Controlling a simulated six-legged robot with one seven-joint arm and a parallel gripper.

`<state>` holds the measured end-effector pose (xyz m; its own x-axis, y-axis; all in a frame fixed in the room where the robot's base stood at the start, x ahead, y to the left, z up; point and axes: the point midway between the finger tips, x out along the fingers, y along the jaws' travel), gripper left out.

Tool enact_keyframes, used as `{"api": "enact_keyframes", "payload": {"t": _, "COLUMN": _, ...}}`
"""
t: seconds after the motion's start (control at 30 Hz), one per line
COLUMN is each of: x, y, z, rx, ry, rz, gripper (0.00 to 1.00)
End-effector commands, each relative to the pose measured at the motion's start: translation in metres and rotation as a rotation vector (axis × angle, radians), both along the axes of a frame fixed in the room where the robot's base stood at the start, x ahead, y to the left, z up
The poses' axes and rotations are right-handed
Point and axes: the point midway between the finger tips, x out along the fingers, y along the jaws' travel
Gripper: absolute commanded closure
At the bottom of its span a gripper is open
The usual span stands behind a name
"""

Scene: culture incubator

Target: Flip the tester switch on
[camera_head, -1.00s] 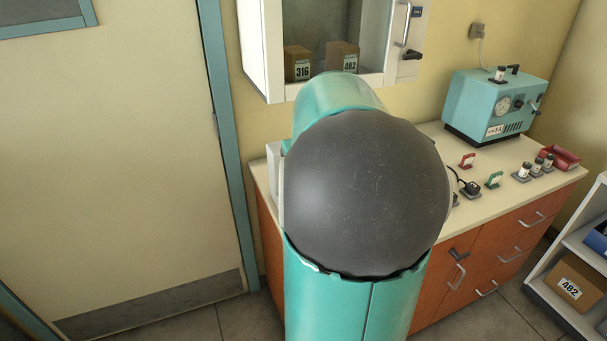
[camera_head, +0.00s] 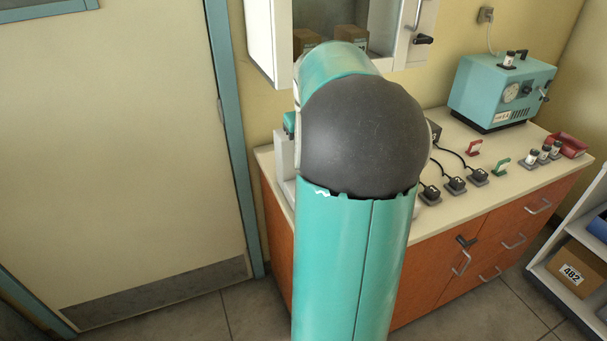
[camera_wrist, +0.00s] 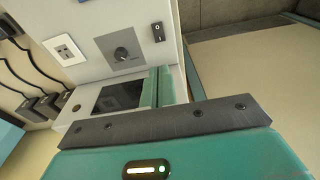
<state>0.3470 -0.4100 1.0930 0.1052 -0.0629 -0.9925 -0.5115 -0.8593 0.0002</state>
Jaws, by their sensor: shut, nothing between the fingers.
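The tester (camera_wrist: 95,22) is a pale grey device in the wrist view, with a sloped panel, a round dark knob and a dark screen. Its switch (camera_wrist: 158,32) is a small black rocker with white marks near the panel's right edge. I cannot tell its position. My gripper (camera_wrist: 158,72) has its two teal fingers together, with nothing between them. The fingertips appear below the switch in the picture, in front of the screen's right side. Any contact cannot be told. In the head view my arm hides most of the tester (camera_head: 284,165), leaving only a pale edge.
Several black plugs with cables (camera_head: 456,184) lie on the counter (camera_head: 440,213) right of my arm. A teal machine (camera_head: 500,90) stands at the back right. A wall cabinet (camera_head: 268,45) hangs above. A door (camera_head: 110,150) is on the left.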

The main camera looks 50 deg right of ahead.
Motion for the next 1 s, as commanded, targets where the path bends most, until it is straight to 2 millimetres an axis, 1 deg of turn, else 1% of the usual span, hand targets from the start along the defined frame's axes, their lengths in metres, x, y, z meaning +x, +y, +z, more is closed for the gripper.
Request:
{"api": "enact_keyframes", "payload": {"t": 0.17, "x": 0.001, "y": -0.001, "z": -0.023, "rx": 0.003, "ry": 0.002, "rz": 0.000, "gripper": 1.00}}
{"api": "enact_keyframes", "payload": {"t": 0.5, "x": 0.010, "y": -0.005, "z": -0.090, "rx": 0.005, "ry": 0.002, "rz": 0.000, "gripper": 1.00}}
{"api": "enact_keyframes", "payload": {"t": 0.6, "x": 0.013, "y": -0.005, "z": -0.108, "rx": 0.005, "ry": 0.001, "rz": 0.001, "gripper": 1.00}}
{"api": "enact_keyframes", "payload": {"t": 0.7, "x": 0.015, "y": -0.007, "z": -0.122, "rx": 0.004, "ry": 0.000, "rz": 0.000, "gripper": 1.00}}
{"api": "enact_keyframes", "payload": {"t": 0.83, "x": 0.016, "y": -0.008, "z": -0.133, "rx": 0.001, "ry": 0.000, "rz": 0.002, "gripper": 1.00}}
{"api": "enact_keyframes", "payload": {"t": 1.0, "x": 0.017, "y": -0.008, "z": -0.136, "rx": -0.001, "ry": -0.001, "rz": 0.001, "gripper": 1.00}}
